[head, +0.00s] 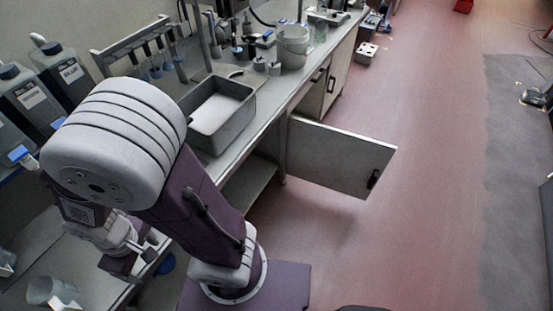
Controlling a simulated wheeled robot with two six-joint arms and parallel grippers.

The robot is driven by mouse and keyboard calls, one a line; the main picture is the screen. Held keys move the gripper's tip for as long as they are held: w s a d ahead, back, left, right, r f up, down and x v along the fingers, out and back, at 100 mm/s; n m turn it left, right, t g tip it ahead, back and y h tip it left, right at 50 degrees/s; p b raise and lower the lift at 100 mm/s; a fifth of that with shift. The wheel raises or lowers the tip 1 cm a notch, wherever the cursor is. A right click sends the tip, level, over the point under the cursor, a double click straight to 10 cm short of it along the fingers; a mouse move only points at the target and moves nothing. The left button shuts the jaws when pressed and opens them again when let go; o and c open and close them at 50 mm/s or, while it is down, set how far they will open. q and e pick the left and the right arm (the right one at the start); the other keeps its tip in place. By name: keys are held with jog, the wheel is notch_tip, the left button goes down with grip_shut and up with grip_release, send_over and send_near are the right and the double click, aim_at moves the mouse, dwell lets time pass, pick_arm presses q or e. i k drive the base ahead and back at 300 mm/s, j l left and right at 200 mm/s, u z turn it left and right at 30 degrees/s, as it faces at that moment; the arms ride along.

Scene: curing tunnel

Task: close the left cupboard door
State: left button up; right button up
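One cupboard door (335,150) stands wide open, swung out from the bench front over the red floor. Its dark handle (373,179) is near the free edge on the right. The open bay with a shelf (248,185) shows to the left of the door. My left gripper (135,250) is at the lower left, over the bench, well away from the door and not touching it. Its fingers are small and partly hidden by my arm, so I cannot tell whether they are open. My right gripper is out of view.
The bench top holds a grey tray (218,115), a white bucket (293,46) and several small items. Closed cupboard fronts (340,68) with dark handles lie beyond the open door. A small box (367,53) stands on the floor farther back. The red floor (430,180) right of the door is clear.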

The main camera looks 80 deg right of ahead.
aim_at(347, 164)
jog(key=z, duration=3.4)
jog(key=i+l+u, duration=0.2)
jog(key=i+l, duration=0.8)
